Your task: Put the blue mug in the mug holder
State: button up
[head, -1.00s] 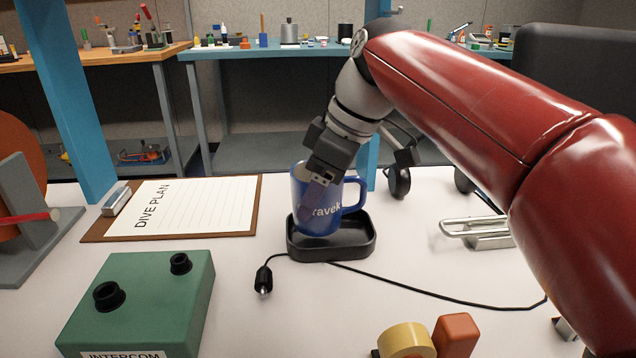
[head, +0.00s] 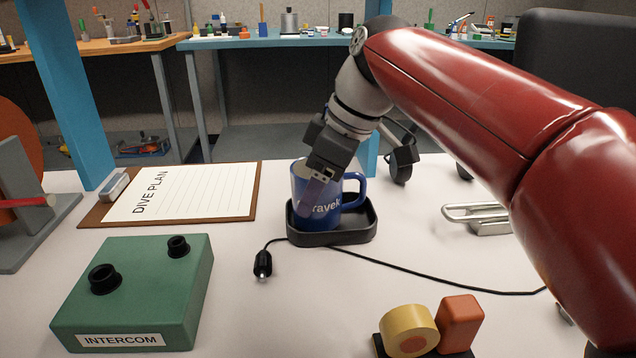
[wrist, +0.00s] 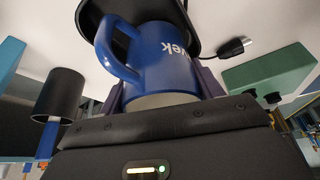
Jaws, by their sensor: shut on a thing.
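The blue mug (head: 325,205) has white lettering and its handle on the right. It stands close to upright within the rim of the black tray-like holder (head: 340,237), at its left part. Its base is hidden by the front rim, so I cannot tell whether it touches the floor. My gripper (head: 318,185) reaches down from above and is shut on the mug's wall. In the wrist view the mug (wrist: 165,62) sits between my fingers, with the dark holder (wrist: 192,10) beyond its base.
A black cable with a plug (head: 262,263) runs in front of the holder. A green intercom box (head: 135,290) is at front left, a clipboard (head: 185,193) at left. A metal handle (head: 478,216) lies right; yellow and orange parts (head: 410,330) are in front.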

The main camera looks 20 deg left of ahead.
jog(key=shift+f+b, duration=0.35)
jog(key=shift+f, duration=0.2)
jog(key=o, duration=1.3)
jog(key=p+v, duration=0.1)
jog(key=v, duration=0.6)
jog(key=shift+d+r+p, duration=0.15)
jog(key=shift+r+p, duration=0.2)
jog(key=shift+p, duration=0.05)
